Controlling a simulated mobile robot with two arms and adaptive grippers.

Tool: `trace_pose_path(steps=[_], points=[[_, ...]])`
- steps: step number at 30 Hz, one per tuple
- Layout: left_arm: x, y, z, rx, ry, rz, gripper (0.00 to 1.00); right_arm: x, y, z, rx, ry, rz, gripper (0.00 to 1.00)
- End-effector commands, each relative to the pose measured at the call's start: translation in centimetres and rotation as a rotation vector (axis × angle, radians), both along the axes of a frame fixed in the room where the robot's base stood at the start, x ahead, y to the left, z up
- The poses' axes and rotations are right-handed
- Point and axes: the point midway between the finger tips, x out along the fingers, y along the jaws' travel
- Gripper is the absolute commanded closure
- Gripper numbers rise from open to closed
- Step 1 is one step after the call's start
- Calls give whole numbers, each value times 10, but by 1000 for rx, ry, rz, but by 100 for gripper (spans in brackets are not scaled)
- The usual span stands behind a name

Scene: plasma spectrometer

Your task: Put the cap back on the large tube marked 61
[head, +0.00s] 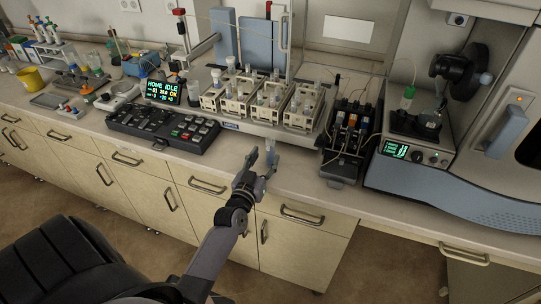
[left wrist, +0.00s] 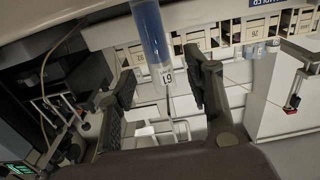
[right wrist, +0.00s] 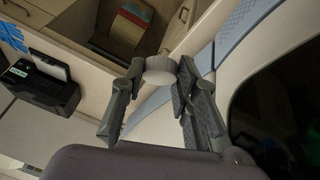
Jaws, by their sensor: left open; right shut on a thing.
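The large tube (head: 271,154) stands near the front of the bench, before the rack platform. In the left wrist view it is a clear tube with blue content (left wrist: 152,35) and a small label that seems to read 61, seen upside down. My left gripper (head: 260,160) is open around or just short of the tube, with a finger on each side in its wrist view (left wrist: 165,72). I cannot tell whether it touches. My right gripper (right wrist: 160,80) is shut on a round white cap (right wrist: 160,67) with a ribbed side; it is outside the head view.
Racks of capped tubes (head: 255,95) stand on a platform behind the tube. A black keypad (head: 165,128) lies to the left. A black pump unit (head: 350,140) and the spectrometer (head: 465,190) stand to the right. A dark chair (head: 65,260) is at the lower left.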

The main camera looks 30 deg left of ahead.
Motion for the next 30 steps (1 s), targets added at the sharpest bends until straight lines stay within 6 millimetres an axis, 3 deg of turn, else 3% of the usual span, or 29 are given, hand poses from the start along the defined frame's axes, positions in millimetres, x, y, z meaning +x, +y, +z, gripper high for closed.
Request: trace_pose_path(steps=[4,15,27,30], points=[[6,1,0,0,0,-1,54,0,0,3,0,0,0,81],[48,10,-3,0,0,0,54,0,0,11,0,0,0,81],[51,11,-4,0,0,0,54,0,0,10,0,0,0,81],[51,11,-4,0,1,0,60,0,0,10,0,0,0,81]])
